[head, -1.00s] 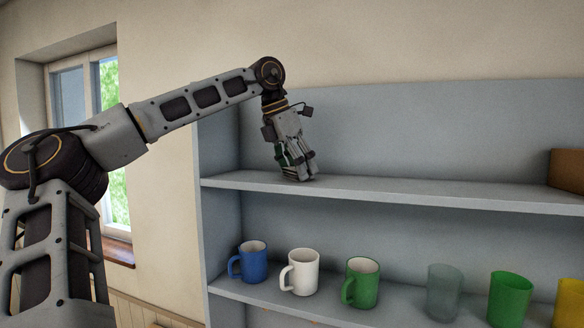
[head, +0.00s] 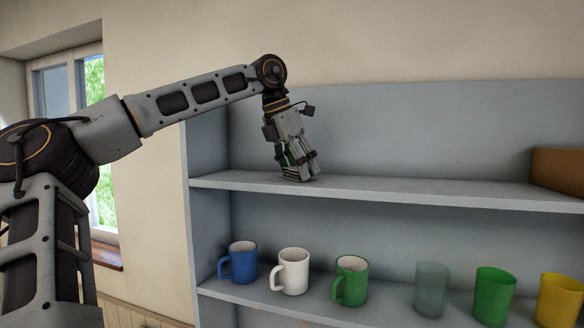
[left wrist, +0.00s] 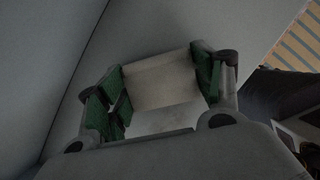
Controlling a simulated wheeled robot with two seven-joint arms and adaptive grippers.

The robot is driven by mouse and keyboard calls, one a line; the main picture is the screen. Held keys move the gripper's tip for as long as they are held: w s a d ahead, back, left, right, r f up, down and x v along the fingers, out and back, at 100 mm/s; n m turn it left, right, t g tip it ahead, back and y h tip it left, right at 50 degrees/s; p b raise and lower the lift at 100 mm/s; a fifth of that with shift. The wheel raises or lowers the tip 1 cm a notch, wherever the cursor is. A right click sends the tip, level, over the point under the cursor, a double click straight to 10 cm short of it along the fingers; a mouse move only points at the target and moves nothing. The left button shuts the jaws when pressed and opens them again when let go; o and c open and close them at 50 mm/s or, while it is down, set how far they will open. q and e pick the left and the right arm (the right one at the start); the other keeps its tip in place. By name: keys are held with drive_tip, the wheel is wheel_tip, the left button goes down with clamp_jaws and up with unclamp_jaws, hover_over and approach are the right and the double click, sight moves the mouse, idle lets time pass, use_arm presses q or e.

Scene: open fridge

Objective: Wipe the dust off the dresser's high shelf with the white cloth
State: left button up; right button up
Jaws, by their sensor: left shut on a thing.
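The dresser's high shelf (head: 430,191) is a grey-blue board running across the head view. My left gripper (head: 303,178) points down at the shelf's left part, with its fingertips at or very near the board. In the left wrist view, the white cloth (left wrist: 160,82) shows as a pale, folded piece between the green-padded fingers, and the gripper is shut on it. The cloth is hard to make out in the head view, hidden by the fingers. I cannot make out dust on the shelf. My right gripper is not in view.
A brown box (head: 560,170) stands on the high shelf at the far right; the board between is clear. The lower shelf holds a blue mug (head: 243,262), a white mug (head: 293,271), a green mug (head: 351,281) and several cups. A window (head: 70,120) is left.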

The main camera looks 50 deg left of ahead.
sight(316, 182)
use_arm(q)
drive_tip(key=shift+w+d, duration=0.15)
drive_tip(key=shift+c, duration=1.3)
drive_tip(key=shift+d, duration=0.1)
drive_tip(key=shift+w+d+f, duration=0.15)
drive_tip(key=shift+w+d, duration=0.2)
drive_tip(key=shift+d, duration=0.4)
drive_tip(key=shift+w+d+f, duration=0.1)
drive_tip(key=shift+w+d, duration=0.25)
drive_tip(key=shift+d, duration=0.35)
drive_tip(key=shift+s+d+f, duration=0.1)
drive_tip(key=shift+s+d+f+b, duration=0.1)
drive_tip(key=shift+s+d+b, duration=0.15)
drive_tip(key=shift+b, duration=0.1)
drive_tip(key=shift+s+d, duration=0.45)
drive_tip(key=shift+s, duration=0.25)
